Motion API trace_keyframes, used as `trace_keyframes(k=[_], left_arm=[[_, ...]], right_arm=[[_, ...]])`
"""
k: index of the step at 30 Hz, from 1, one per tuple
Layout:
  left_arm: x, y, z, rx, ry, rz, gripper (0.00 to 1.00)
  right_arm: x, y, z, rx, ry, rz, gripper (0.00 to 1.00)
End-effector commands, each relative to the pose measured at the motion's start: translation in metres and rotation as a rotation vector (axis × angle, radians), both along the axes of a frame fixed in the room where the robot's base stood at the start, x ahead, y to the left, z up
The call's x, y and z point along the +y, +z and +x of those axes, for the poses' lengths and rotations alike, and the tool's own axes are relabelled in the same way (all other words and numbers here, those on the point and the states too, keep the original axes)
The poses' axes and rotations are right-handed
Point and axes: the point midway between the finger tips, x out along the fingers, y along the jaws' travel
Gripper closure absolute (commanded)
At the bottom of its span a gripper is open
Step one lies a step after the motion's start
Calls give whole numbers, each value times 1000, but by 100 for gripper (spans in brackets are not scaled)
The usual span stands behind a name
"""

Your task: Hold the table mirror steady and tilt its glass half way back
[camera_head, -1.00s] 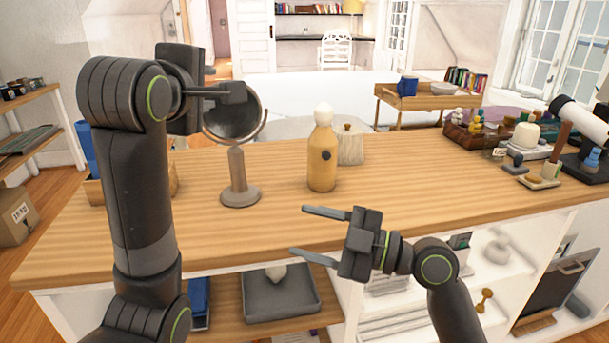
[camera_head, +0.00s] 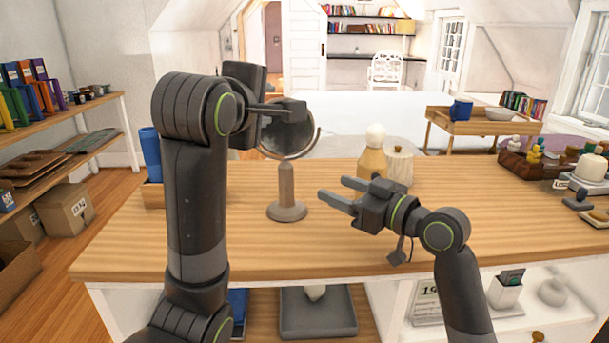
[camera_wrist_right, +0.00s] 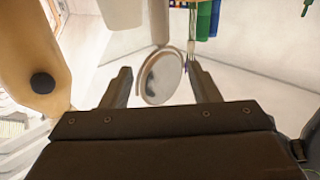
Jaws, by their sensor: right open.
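The table mirror (camera_head: 286,183) stands upright on the wooden counter, with a round base, a thin stem and a dark round glass in a curved holder. My left gripper (camera_head: 288,109) is at the upper left of the glass and hides part of it; I cannot tell whether its fingers touch or close on anything. My right gripper (camera_head: 335,190) is open and empty, to the right of the stem and apart from it, fingers pointing towards the mirror. In the right wrist view the round glass (camera_wrist_right: 161,77) appears upside down between the open fingers (camera_wrist_right: 163,85).
A yellow bottle with a white top (camera_head: 373,160) stands close behind my right gripper, which hides its lower part. A pale lidded jar (camera_head: 400,168) is beside it. A blue item (camera_head: 151,153) stands at the left. The counter (camera_head: 330,240) is clear in front of the mirror.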

Motion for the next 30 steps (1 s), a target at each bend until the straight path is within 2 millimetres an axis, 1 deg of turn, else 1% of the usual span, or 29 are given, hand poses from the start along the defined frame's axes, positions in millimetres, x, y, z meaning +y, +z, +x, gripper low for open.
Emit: trace_keyframes(k=[1,9,18,24,30], left_arm=[[0,0,0,0,0,0,64],[0,0,0,0,0,0,64],[0,0,0,0,0,0,64],[0,0,0,0,0,0,64],[0,0,0,0,0,0,64]], right_arm=[[9,1,6,2,4,5,44],[47,1,44,2,4,2,44],[82,0,81,1,3,-1,44],[98,0,97,0,2,-1,44],[106,0,105,0,2,-1,44]])
